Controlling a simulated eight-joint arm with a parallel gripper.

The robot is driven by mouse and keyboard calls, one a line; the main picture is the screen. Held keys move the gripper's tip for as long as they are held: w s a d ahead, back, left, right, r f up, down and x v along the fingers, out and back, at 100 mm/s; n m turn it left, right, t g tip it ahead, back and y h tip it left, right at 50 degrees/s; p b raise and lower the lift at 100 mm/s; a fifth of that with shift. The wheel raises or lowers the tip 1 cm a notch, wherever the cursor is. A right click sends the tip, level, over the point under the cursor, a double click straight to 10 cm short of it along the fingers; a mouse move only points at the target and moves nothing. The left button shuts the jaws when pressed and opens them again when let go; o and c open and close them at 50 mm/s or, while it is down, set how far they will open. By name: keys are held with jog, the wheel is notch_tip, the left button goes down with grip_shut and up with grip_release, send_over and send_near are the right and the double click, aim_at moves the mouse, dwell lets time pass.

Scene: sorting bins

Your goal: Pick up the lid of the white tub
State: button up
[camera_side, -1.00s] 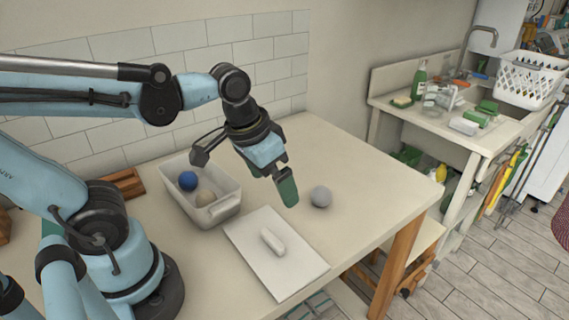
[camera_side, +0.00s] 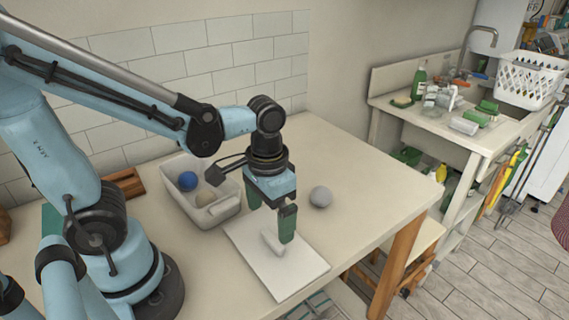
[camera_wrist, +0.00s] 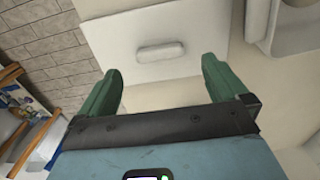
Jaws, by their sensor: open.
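The white lid (camera_side: 298,272) lies flat on the table, with a raised bar handle (camera_side: 272,242) at its middle. The white tub (camera_side: 173,197) stands open beside it, up and to the left in the side view. My gripper (camera_side: 270,223) is open, fingers pointing down, above the lid near its handle; one finger partly covers the handle in the side view. In the wrist view, the lid (camera_wrist: 130,28) and its handle (camera_wrist: 160,51) lie ahead of my open green fingers (camera_wrist: 158,85), with the handle roughly centred between them. Nothing is between the fingers.
A blue ball (camera_side: 187,181) and a beige ball (camera_side: 205,199), partly hidden, lie in the tub. A grey ball (camera_side: 321,196) rests on the table right of my gripper. A wooden block (camera_side: 124,184) lies near the wall. The table's right part is clear.

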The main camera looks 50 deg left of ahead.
aim_at(272, 237)
jog(key=shift+w+f, duration=0.2)
jog(key=shift+f, duration=2.55)
jog(key=shift+c, duration=0.5)
jog(key=c, duration=0.9)
jog(key=shift+r, duration=0.15)
